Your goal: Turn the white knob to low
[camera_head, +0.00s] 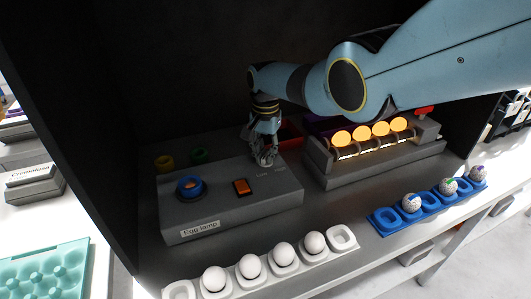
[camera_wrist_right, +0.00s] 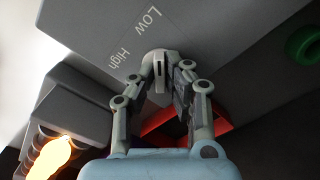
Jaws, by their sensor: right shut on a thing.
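The white knob (camera_wrist_right: 158,62) sits on the grey Egg lamp box (camera_head: 215,212), beside the printed words Low (camera_wrist_right: 147,24) and High (camera_wrist_right: 125,57) in the right wrist view. Its dark line shows, but I cannot tell firmly which setting it points to. My right gripper (camera_head: 264,157) reaches down onto the box's right part and mostly hides the knob in the head view. In the wrist view its fingers (camera_wrist_right: 173,75) are shut on the knob, one on each side. My left gripper is not in view.
The box also has a blue round socket (camera_head: 190,187) and an orange switch (camera_head: 241,187). A lit lamp rack (camera_head: 372,165) stands to the right. A white egg tray (camera_head: 341,238) and a blue egg tray (camera_head: 384,221) lie in front. A red bin (camera_head: 290,135) is behind.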

